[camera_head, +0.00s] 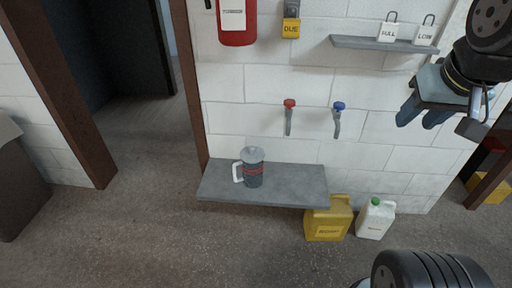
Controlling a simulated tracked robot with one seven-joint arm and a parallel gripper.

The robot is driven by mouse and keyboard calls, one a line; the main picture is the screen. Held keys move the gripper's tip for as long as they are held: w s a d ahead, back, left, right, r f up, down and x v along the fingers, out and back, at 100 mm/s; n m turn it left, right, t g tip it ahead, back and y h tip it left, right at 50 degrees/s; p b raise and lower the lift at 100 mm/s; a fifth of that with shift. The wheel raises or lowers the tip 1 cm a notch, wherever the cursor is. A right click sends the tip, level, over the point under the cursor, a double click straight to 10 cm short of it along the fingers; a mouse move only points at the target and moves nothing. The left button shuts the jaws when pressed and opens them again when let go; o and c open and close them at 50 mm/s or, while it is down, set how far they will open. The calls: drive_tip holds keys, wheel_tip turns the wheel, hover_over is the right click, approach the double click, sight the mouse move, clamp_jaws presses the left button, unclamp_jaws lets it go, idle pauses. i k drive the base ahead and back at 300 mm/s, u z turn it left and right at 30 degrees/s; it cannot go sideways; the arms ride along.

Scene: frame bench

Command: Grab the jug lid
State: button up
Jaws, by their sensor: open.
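The jug (254,175) stands upright on a grey wall shelf, left of the picture's middle. It is dark and see-through, with a red band around it and a white handle on its left. The jug lid (252,154) is a pale grey cap on top of the jug. My gripper (422,116) is at the upper right, high above and well to the right of the jug. It is open, and I see nothing held between its fingers.
The jug's shelf (297,184) has bare room right of the jug. Red (289,117) and blue (338,120) taps project from the wall above it. A yellow canister (327,222) and a white canister (375,219) stand on the floor. An upper shelf (375,44) holds tags.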

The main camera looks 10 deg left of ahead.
sight(251, 155)
drive_tip(key=u, duration=0.05)
drive_tip(key=k, duration=0.5)
drive_tip(key=u, duration=0.7)
drive_tip(key=i, duration=0.65)
drive_tip(key=z, duration=0.1)
